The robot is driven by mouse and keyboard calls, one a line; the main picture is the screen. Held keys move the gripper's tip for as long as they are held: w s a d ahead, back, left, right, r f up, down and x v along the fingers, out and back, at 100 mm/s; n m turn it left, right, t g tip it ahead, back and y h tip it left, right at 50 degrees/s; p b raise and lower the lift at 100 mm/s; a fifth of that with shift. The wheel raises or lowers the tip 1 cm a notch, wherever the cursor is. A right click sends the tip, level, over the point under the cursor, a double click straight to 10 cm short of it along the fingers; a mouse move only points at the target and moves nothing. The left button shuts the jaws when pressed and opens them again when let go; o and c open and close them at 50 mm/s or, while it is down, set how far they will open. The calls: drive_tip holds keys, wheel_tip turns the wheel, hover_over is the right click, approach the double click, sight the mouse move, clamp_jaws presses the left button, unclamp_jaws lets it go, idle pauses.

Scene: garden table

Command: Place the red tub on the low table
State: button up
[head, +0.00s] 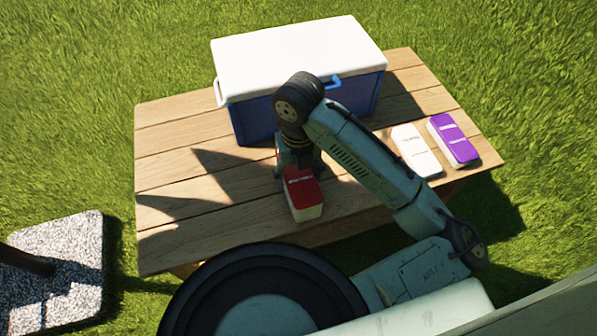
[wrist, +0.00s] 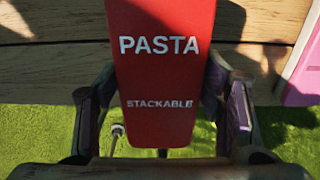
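The red tub (head: 302,190) has a red lid and a pale body. It is at the near middle of the wooden low table (head: 165,205), close to its front edge. In the wrist view the red tub (wrist: 165,75) fills the middle, its lid reading "PASTA" and "STACKABLE". My gripper (wrist: 160,95) has one finger on each side of it, close against its sides, and looks shut on it. In the head view my gripper (head: 297,163) points down just behind the tub. I cannot tell whether the tub's base touches the boards.
A blue cooler with a white lid (head: 298,58) stands at the table's back. A white tub (head: 416,150) and a purple tub (head: 452,139) lie at the right. The left boards are bare. A stone-like base (head: 58,250) with a dark pole stands on the grass at left.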

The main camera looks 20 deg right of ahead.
drive_tip(key=o, duration=0.3)
drive_tip(key=shift+r, duration=0.1)
wheel_tip(320, 180, up, 12)
drive_tip(key=p, duration=0.1)
drive_tip(key=shift+p, duration=0.35)
drive_tip(key=shift+r, duration=0.1)
